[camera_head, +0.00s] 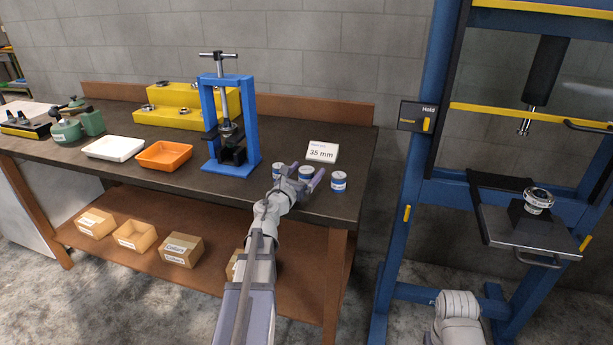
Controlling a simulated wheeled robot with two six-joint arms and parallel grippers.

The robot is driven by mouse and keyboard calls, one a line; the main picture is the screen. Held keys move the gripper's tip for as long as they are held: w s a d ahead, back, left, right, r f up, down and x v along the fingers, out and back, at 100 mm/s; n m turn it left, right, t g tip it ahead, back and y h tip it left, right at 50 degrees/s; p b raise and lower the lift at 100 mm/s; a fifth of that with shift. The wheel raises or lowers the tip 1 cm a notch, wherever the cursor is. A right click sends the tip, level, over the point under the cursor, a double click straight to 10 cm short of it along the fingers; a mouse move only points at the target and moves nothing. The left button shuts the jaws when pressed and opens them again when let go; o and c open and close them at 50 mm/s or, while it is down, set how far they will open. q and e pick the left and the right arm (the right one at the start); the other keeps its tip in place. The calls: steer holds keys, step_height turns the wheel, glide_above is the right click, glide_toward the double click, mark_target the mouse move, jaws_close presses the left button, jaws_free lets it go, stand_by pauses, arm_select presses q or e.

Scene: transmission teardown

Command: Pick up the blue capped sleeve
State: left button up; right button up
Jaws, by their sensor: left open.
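Three small blue-and-white cylinders stand upright near the right end of the workbench: a left one (277,169), a middle one (306,172) and a right one (338,181). They look alike at this size, and I cannot tell which is the blue capped sleeve. My left gripper (305,178) is open, with its fingers pointing toward the middle cylinder. That cylinder shows between the fingertips; I cannot tell whether they reach around it. The left cylinder is partly hidden by the gripper. Part of my right arm shows at the bottom right, without its gripper.
A "35 mm" card (322,152) stands behind the cylinders. A blue hand press (250,125) stands to their left, then an orange tray (164,154) and a white tray (113,147). A tall blue press frame (407,200) stands right of the workbench (215,188).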

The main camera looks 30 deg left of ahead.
mark_target(310, 167)
arm_select(q)
steer(key=w, duration=0.3)
steer(key=shift+w+a, duration=0.15)
steer(key=shift+w, duration=0.1)
steer(key=shift+s, duration=0.1)
jaws_close()
stand_by(0.4)
